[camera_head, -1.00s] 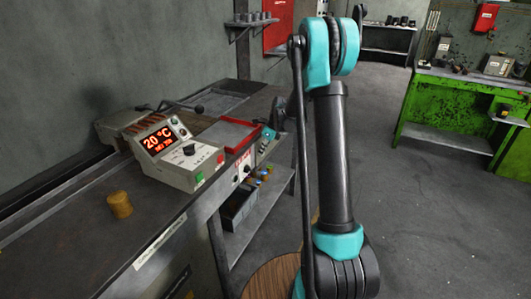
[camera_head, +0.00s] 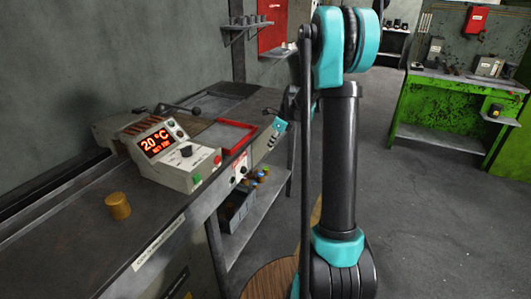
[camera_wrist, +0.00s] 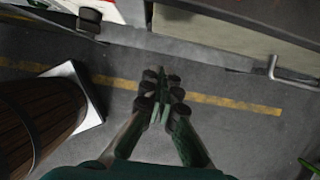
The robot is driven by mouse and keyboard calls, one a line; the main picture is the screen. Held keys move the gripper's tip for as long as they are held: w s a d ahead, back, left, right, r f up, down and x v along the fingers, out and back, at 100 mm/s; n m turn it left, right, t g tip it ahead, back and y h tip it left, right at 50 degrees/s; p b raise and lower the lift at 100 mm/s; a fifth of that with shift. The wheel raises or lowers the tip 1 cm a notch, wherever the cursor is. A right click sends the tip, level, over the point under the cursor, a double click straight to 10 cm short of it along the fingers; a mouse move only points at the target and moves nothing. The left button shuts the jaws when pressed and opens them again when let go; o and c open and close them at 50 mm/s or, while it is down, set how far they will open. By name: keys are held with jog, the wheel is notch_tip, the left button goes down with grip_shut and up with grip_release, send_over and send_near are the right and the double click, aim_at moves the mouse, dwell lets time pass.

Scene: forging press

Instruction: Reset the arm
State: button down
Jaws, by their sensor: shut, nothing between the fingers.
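My arm stands upright in the middle of the head view, folded, with teal joints and dark links. In the wrist view my gripper (camera_wrist: 160,100) is shut and empty, its fingertips together above the grey floor (camera_wrist: 225,125). The gripper touches nothing that I can see.
A workbench (camera_head: 95,240) runs along the left with a brass cylinder (camera_head: 118,206), a control box (camera_head: 172,155) reading 20 °C and a red-rimmed tray (camera_head: 228,136). A wooden round thing (camera_wrist: 35,115) stands left of the gripper. A green table (camera_head: 455,110) stands right; open floor lies between.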

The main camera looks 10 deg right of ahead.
jog(key=s+d+r+n+h, duration=0.1)
jog(key=s+r+n+h, duration=0.15)
jog(key=s+n, duration=1.25)
jog(key=s+d+f+n+t, duration=0.1)
jog(key=s+f+n, duration=0.2)
jog(key=s, duration=0.7)
jog(key=s+d+f+n+h, duration=0.1)
jog(key=s+f+n, duration=0.1)
jog(key=s+n, duration=0.4)
jog(key=s, duration=0.4)
jog(key=shift+f+n+t, duration=0.3)
jog(key=shift+f+t, duration=0.1)
jog(key=shift+s, duration=0.1)
